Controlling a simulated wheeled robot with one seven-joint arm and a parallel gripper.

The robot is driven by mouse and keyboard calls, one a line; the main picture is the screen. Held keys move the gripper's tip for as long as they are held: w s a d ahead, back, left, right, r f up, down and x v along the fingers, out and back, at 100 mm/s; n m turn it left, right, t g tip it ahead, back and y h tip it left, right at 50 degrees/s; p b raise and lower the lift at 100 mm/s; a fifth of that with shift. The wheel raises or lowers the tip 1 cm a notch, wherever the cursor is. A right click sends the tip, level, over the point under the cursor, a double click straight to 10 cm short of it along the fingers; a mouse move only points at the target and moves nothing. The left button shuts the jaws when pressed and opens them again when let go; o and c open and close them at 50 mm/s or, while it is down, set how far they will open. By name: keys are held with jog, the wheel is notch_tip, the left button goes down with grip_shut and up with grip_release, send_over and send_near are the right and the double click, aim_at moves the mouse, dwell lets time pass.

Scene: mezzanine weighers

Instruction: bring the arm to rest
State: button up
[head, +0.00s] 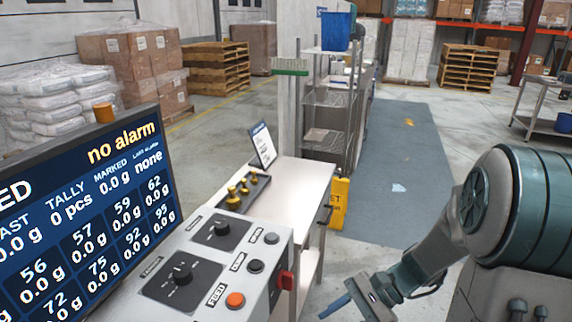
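My arm reaches in from the right edge, its large teal joint in front and its thinner links bent down and to the left. My gripper (350,304) is low in the picture, right of the control box and above the floor. A blue finger part shows, but the lower part of the gripper is cut off by the bottom edge, so its opening is hidden. I see nothing held in the visible part.
A grey control box (263,232) with knobs and an orange button stands beside a display (88,215) reading "no alarm". Behind it is a pale table (300,178) with brass weights (238,190). A yellow floor sign (339,203) stands beyond. The grey floor mat (400,150) is mostly clear.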

jog(key=s+d+r+n+t+h, duration=0.4)
jog(key=r+n+h, duration=0.4)
jog(key=n+h, duration=0.2)
jog(key=shift+s+d+r+n+t, duration=0.3)
jog(key=shift+s+n+t, duration=0.2)
jog(key=shift+t, duration=0.2)
